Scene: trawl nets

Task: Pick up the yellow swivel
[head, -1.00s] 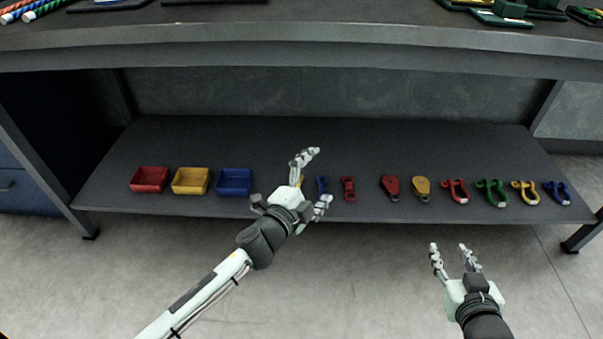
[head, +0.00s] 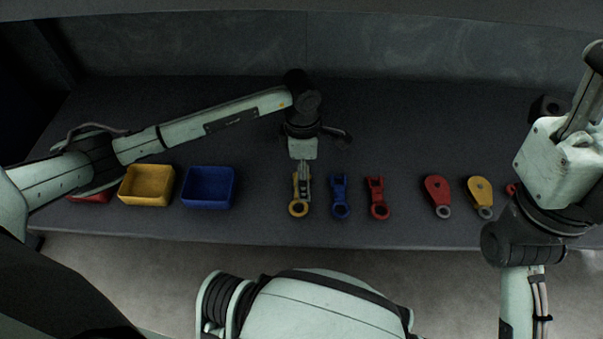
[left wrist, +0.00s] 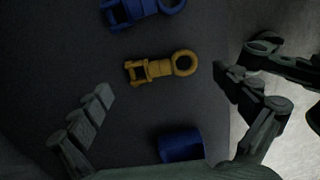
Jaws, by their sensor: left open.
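The yellow swivel (head: 298,209) lies on the dark shelf, leftmost of the swivels, its ring toward the shelf's front edge. My left gripper (head: 303,178) is right above it and hides part of it in the head view. In the left wrist view the yellow swivel (left wrist: 158,69) lies whole between the spread fingers of my left gripper (left wrist: 164,82), apart from both. The left gripper is open and empty. My right gripper (head: 588,85) is at the far right; its fingertips are partly cut off by the frame.
A blue swivel (head: 340,197) and a red swivel (head: 377,199) lie just right of it. Red (head: 438,190) and yellow pulley blocks (head: 480,190) lie farther right. Red (head: 90,198), yellow (head: 146,200) and blue bins (head: 207,202) stand left. The shelf's back area is mostly clear.

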